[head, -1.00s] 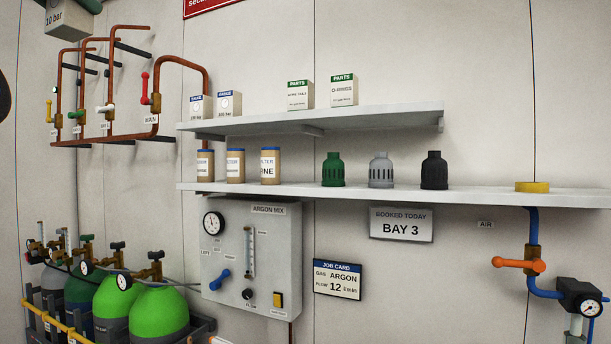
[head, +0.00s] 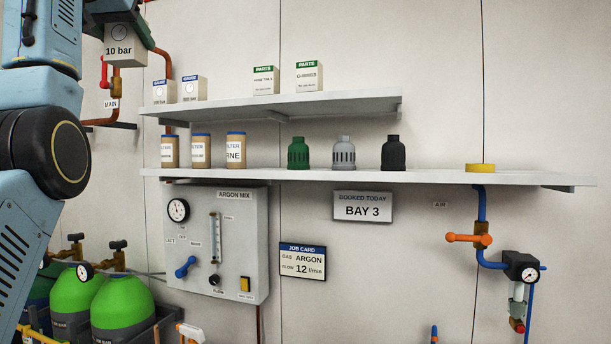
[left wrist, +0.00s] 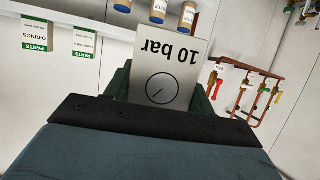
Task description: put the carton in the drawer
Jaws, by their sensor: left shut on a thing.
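A pale carton (head: 124,50) marked "10 bar" with a gauge drawing is held up in the air at the upper left of the head view, in front of the wall. My left gripper (head: 130,26) is shut on it from above. In the left wrist view the carton (left wrist: 168,68) sits between the dark green fingers of the gripper (left wrist: 163,92), its print upside down. No drawer shows in any view. My right gripper is out of view.
An upper shelf (head: 290,113) holds several small cartons. A lower shelf (head: 440,178) holds filter canisters, three nozzle cups and a yellow ring (head: 480,168). An argon panel (head: 235,240), green cylinders (head: 122,305) and a valve pipe (head: 480,235) are below.

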